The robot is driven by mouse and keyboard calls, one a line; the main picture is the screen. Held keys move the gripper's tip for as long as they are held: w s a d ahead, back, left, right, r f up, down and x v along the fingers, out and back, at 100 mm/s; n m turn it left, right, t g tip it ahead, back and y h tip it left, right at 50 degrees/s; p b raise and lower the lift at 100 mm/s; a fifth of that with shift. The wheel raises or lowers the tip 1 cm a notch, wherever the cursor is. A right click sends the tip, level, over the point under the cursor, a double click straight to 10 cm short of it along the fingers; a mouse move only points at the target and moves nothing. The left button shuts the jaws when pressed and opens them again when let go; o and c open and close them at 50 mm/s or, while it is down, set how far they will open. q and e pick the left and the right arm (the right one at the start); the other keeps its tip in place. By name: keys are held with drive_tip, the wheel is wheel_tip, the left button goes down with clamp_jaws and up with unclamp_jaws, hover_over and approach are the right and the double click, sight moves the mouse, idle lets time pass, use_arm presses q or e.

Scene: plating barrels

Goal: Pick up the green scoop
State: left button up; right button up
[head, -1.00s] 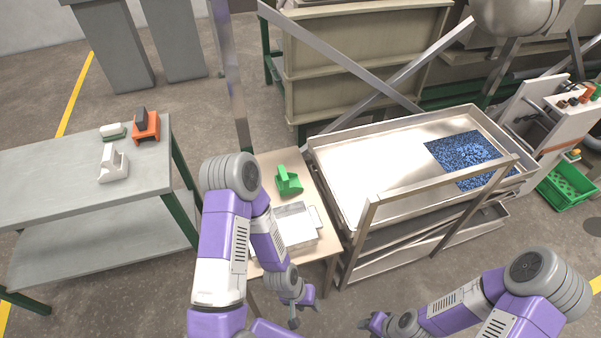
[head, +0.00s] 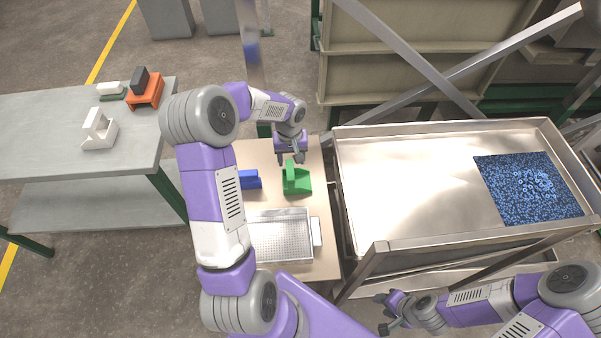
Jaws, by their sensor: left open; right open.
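The green scoop (head: 298,184) lies on the small light-wood table (head: 305,264), with its raised handle toward the back. My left gripper (head: 292,162) is open and pointed down at the handle's top end. From this view I cannot tell whether the fingers are around the handle or just above it. My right gripper (head: 386,314) is open and empty at the lower right, in front of the metal tray.
A blue object (head: 250,179) and a perforated metal basket (head: 280,238) share the small table. A steel tray (head: 400,190) with blue pieces (head: 530,188) stands to the right. A grey bench (head: 60,150) with white and orange items is at left.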

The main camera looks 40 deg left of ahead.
sight(290, 169)
use_arm(q)
wheel_tip(290, 169, down, 2)
drive_tip(key=shift+a, duration=0.15)
drive_tip(key=shift+s+f+b, duration=0.15)
drive_tip(key=shift+f+b, duration=0.15)
drive_tip(key=shift+b, duration=0.1)
wheel_tip(290, 169, down, 5)
drive_tip(key=shift+a+r+b, duration=0.1)
drive_tip(key=shift+a+b, duration=0.05)
drive_tip(key=shift+b, duration=1)
drive_tip(key=shift+r, duration=0.1)
clamp_jaws()
